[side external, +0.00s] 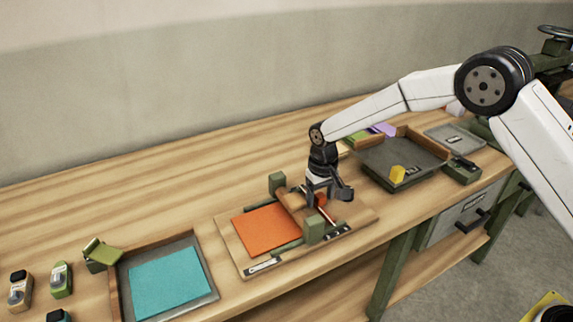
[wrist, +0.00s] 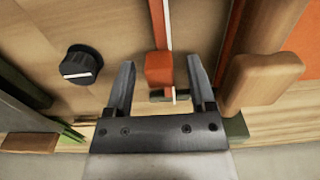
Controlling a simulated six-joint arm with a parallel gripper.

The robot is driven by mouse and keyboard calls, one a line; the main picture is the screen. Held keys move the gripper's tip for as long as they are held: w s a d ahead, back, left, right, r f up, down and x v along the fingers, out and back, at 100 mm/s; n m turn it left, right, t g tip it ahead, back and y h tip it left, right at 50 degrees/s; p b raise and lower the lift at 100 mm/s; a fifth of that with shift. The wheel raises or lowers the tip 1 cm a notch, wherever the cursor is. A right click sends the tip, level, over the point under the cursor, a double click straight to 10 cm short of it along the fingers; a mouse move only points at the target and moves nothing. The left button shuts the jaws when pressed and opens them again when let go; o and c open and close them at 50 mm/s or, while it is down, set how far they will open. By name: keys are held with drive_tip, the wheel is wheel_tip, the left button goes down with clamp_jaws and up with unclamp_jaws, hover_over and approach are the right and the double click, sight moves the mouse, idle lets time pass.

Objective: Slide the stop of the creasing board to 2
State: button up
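The creasing board (side external: 357,211) lies on the bench, with an orange sheet (side external: 266,229) on its left part. Its stop is a red bar (side external: 327,214) with a red block (wrist: 159,69) at its end. My gripper (wrist: 161,62) is open, pointing down over the right part of the board. In the wrist view the red block sits between the fingers, with a gap on each side. I cannot tell how far above it they are.
A wooden handle (wrist: 262,85) stands close right of the fingers and a black knob (wrist: 82,65) stands to their left. Green posts (side external: 313,230) flank the board's roller. A tray with a teal sheet (side external: 168,282) is left; a dark tray (side external: 372,175) is right.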

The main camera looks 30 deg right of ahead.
sight(321, 195)
drive_tip(key=shift+r, duration=0.1)
drive_tip(key=shift+r, duration=3.8)
drive_tip(key=shift+n, duration=0.3)
drive_tip(key=n, duration=1.7)
drive_tip(key=shift+f, duration=0.1)
drive_tip(key=shift+f, duration=3.85)
